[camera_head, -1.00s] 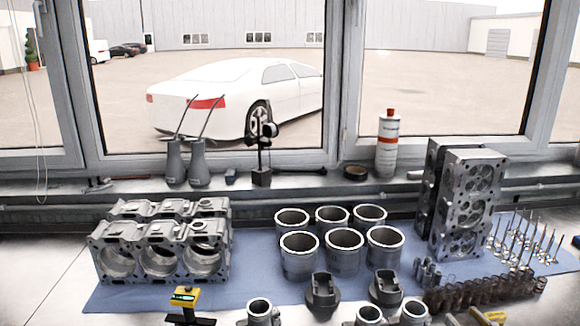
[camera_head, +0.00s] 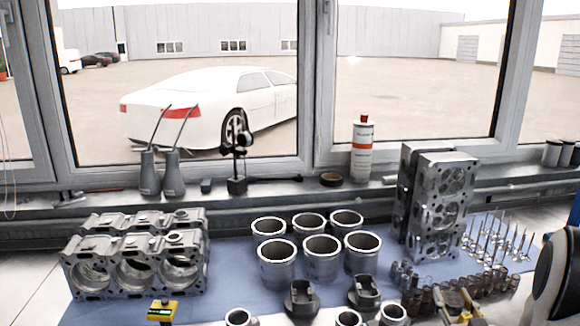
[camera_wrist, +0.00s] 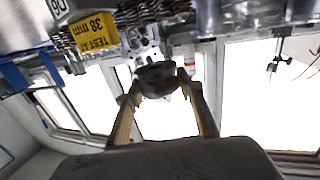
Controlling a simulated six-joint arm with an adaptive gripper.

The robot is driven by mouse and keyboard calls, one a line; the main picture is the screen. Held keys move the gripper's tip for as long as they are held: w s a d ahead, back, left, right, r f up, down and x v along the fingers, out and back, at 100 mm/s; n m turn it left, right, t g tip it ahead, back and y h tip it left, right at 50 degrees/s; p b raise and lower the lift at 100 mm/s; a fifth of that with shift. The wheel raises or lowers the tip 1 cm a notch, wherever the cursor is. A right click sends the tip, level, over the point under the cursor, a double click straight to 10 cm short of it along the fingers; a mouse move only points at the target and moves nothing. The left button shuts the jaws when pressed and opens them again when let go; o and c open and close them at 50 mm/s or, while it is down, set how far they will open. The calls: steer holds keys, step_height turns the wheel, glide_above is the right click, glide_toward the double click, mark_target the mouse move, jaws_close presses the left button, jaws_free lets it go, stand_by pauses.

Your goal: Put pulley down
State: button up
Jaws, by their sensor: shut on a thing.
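My gripper (camera_wrist: 160,85) shows in the wrist view with its two tan fingers closed on a dark, rounded part that looks like the pulley (camera_wrist: 157,76). The pulley is held between the fingertips, and its far side is hidden. The wrist view is upside down and bright, so I cannot tell how high the pulley is above the bench or whether it touches anything. In the head view neither the gripper fingers nor the held pulley shows.
A blue mat (camera_head: 228,277) carries an engine block (camera_head: 135,265), several cylinder liners (camera_head: 321,258), pistons (camera_head: 302,298), cylinder heads (camera_head: 440,205) and standing valves (camera_head: 495,240). A yellow label (camera_wrist: 95,33) shows in the wrist view. Bare bench (camera_head: 35,295) lies left of the mat.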

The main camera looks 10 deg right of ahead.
steer(key=w+a+n+y, duration=0.1)
steer(key=w+a, duration=0.2)
steer(key=a, duration=0.7)
steer(key=w+a+n+y, duration=0.1)
steer(key=w+a+y, duration=0.1)
steer(key=a, duration=0.8)
steer(key=w+a+n+y, duration=0.1)
steer(key=w+a, duration=0.4)
steer(key=a, duration=0.5)
steer(key=shift+a+t+y, duration=0.3)
steer(key=shift+a+y, duration=0.05)
steer(key=shift+y, duration=0.05)
steer(key=shift+d, duration=0.1)
